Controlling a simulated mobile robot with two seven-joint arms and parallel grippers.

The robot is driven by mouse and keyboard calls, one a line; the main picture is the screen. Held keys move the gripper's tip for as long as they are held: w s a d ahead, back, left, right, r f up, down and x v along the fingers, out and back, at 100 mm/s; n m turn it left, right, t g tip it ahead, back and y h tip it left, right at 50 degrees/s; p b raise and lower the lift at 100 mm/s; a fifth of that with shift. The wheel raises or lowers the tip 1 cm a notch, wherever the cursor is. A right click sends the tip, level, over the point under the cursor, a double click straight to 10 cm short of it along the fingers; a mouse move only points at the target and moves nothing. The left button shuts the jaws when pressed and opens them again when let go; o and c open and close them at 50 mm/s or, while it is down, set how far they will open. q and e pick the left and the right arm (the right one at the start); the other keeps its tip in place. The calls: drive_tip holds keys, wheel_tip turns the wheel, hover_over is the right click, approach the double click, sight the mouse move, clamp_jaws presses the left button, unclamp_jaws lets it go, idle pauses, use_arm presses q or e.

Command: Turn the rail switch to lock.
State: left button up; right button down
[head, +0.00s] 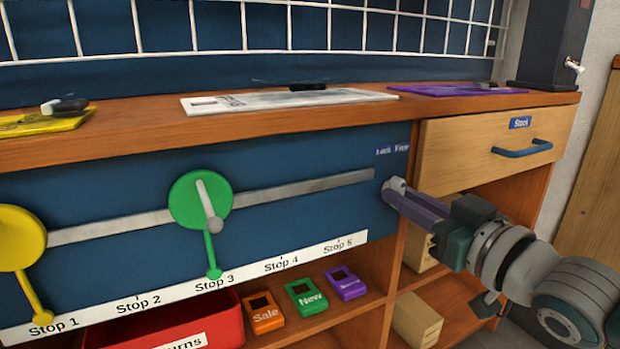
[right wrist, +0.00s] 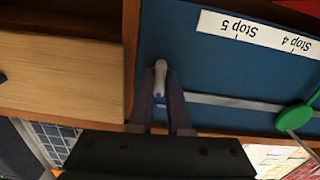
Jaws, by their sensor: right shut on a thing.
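The rail switch (head: 396,185) is a small pale lever at the right end of the blue panel, under the "Lock Free" label (head: 392,150). My right gripper (head: 399,192) reaches in from the right and is shut on it. In the right wrist view, which is upside down, the pale lever (right wrist: 160,72) sticks out between the purple fingers (right wrist: 161,98). The fingers hide part of the lever, so I cannot tell which word it points to. My left gripper is out of view.
A metal rail (head: 290,190) carries a green slider (head: 188,206) at Stop 3 and a yellow slider (head: 18,240) at Stop 1. A drawer (head: 465,160) with a blue handle sits right of the switch. A red bin (head: 222,330) and small coloured boxes stand below.

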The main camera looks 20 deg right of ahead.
drive_tip(key=shift+r+n+p, duration=0.1)
drive_tip(key=shift+n+p, duration=1)
drive_tip(key=shift+n, duration=3)
drive_tip(key=c, duration=0.9)
unclamp_jaws()
drive_tip(key=shift+o, duration=0.2)
